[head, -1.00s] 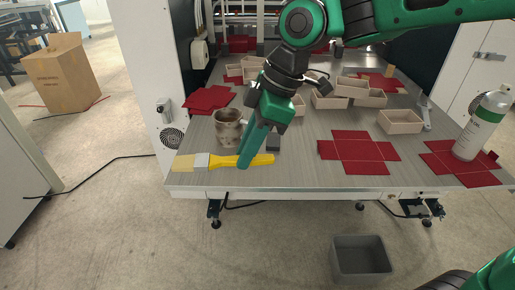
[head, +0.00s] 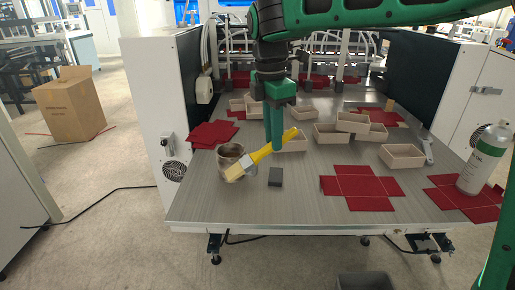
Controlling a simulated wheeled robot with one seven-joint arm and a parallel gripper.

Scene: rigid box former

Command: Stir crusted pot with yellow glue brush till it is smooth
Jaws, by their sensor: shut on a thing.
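The glue brush has a yellow handle (head: 277,145) and pale bristles (head: 236,172). My gripper (head: 278,147) is shut on the handle and holds the brush tilted, bristles low and to the left. The stained brown pot (head: 228,154) stands upright at the left of the table. The bristle end overlaps the pot's front right side in the head view; I cannot tell whether it touches the pot. The brush hides part of the pot, and the glue inside cannot be made out.
A dark grey block (head: 275,177) lies right of the pot. Red cut blanks (head: 360,187) lie flat on the table (head: 270,207). Several open beige boxes (head: 403,156) stand behind and right. A spray bottle (head: 485,160) stands at far right. The front left table is clear.

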